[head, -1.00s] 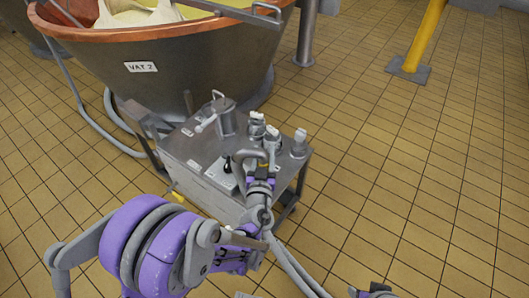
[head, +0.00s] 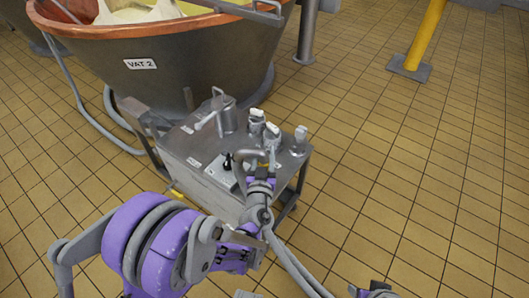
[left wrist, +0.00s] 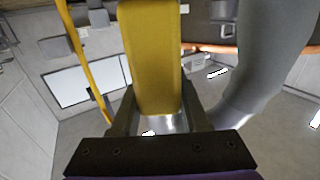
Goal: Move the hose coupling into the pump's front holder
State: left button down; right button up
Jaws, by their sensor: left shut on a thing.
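The pump (head: 198,148) is a grey metal cart in front of the vat, with several upright fittings with white tops (head: 299,142) at its right end. My left gripper (head: 264,172) is at the cart's near right edge, by a curved grey hose (head: 240,163). In the left wrist view its fingers (left wrist: 160,118) are shut on a yellow piece, which I take to be the hose coupling (left wrist: 152,55). A thick grey hose bends at the right there. The front holder is partly hidden behind the gripper and hose, and I cannot tell whether the coupling touches it. My right gripper's fingers do not show clearly.
The copper-rimmed vat (head: 160,75), labelled VAT 2, stands behind the cart. A yellow post (head: 428,38) stands at the upper right. Grey hoses (head: 292,265) run along the floor near my arm. The tiled floor at the right is clear.

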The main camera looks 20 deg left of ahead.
pick_arm(q)
jog(key=shift+f, duration=0.5)
dwell(0.4)
jog(key=shift+c, duration=1.6)
grip_release()
